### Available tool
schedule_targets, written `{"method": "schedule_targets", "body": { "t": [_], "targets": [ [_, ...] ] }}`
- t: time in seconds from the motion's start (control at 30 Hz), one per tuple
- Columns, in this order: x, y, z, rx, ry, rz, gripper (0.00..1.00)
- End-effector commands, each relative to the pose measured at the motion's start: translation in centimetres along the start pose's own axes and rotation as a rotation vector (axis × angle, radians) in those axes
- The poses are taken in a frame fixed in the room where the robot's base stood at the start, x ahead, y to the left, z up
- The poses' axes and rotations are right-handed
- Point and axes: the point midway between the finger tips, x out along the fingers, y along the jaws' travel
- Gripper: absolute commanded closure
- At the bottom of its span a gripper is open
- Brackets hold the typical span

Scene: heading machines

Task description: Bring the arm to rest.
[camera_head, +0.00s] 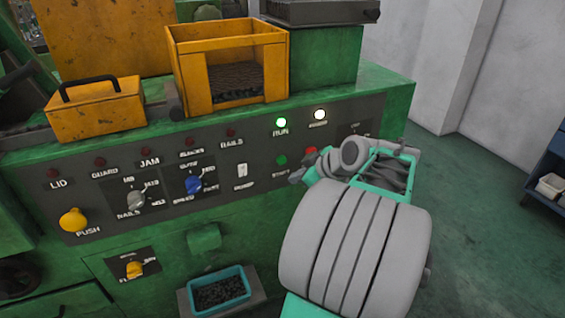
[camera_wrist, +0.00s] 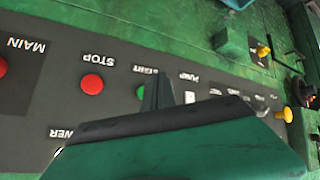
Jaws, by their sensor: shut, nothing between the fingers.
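My arm (camera_head: 355,245) reaches forward from the lower right of the head view towards the right part of the green machine's control panel (camera_head: 262,190). It is bent and held up, not folded in. My gripper (camera_head: 296,176) is shut and empty in front of the panel, near the green start button (camera_head: 281,160) and the red button (camera_head: 311,151). Whether it touches the panel cannot be told. In the wrist view the shut fingers (camera_wrist: 157,92) lie over the panel beside the red stop button (camera_wrist: 91,83); the gripper body hides what is below.
The RUN lamp (camera_head: 281,122) glows green and a lamp beside it (camera_head: 320,114) glows white. A yellow open box (camera_head: 185,75) and a yellow handled lid (camera_head: 97,112) are on top. A teal tray (camera_head: 222,290) sits low in front. Floor at right is clear before a shelf (camera_head: 545,175).

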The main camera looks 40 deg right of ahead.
Motion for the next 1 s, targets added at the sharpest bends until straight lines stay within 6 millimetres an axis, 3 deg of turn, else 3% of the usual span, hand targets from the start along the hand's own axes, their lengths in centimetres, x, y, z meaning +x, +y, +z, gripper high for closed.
{"method": "schedule_targets", "body": {
  "t": [0.37, 0.5, 0.57, 0.7, 0.8, 0.9, 1.0],
  "targets": [
    [0.0, 0.0, 0.0, 0.006, 0.000, 0.000, 1.00],
    [0.0, -0.4, 0.5, 0.165, -0.021, -0.017, 1.00],
    [0.0, -0.4, 2.4, 0.319, -0.087, -0.012, 1.00],
    [0.2, -2.6, 9.3, 0.694, -0.282, 0.014, 1.00],
    [-0.6, -4.6, 13.2, 0.902, -0.405, 0.057, 1.00],
    [-2.2, -7.0, 16.2, 1.082, -0.524, 0.121, 1.00],
    [-3.5, -10.8, 16.5, 1.180, -0.651, 0.178, 1.00]
  ]
}}
